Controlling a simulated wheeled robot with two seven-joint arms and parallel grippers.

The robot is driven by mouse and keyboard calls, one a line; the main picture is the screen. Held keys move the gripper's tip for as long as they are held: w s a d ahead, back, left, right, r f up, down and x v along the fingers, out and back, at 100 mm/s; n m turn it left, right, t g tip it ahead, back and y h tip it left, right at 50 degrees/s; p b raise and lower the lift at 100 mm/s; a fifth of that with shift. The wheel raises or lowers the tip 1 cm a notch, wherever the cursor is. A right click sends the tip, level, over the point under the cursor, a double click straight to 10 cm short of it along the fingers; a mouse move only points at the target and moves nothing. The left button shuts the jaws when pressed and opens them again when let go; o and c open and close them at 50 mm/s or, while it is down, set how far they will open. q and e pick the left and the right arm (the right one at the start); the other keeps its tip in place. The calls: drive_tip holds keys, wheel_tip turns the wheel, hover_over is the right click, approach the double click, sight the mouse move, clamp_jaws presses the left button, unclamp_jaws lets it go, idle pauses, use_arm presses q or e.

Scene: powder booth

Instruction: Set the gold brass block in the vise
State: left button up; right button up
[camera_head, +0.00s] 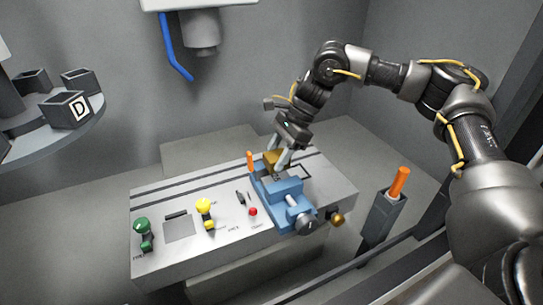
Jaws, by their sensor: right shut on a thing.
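The gold brass block (273,157) is at the back end of the blue vise (283,187), partly hidden by my gripper. My right gripper (279,163) reaches down from the upper right and is shut on the block. I cannot tell whether the block rests on the vise bed or is held just above it. The vise stands on the grey bench (165,257), with its screw and handle end toward the front right. My left gripper is not in view.
An orange upright handle (250,161) stands close left of the vise. Green (142,224) and yellow (204,206) knobs and a red button (253,211) are on the bench. A holder (380,222) with an orange-handled tool stands right. A round shelf (75,125) carries dark boxes at left.

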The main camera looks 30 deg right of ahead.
drive_tip(key=shift+f+b, duration=0.8)
drive_tip(key=shift+f, duration=0.45)
drive_tip(key=shift+f, duration=0.2)
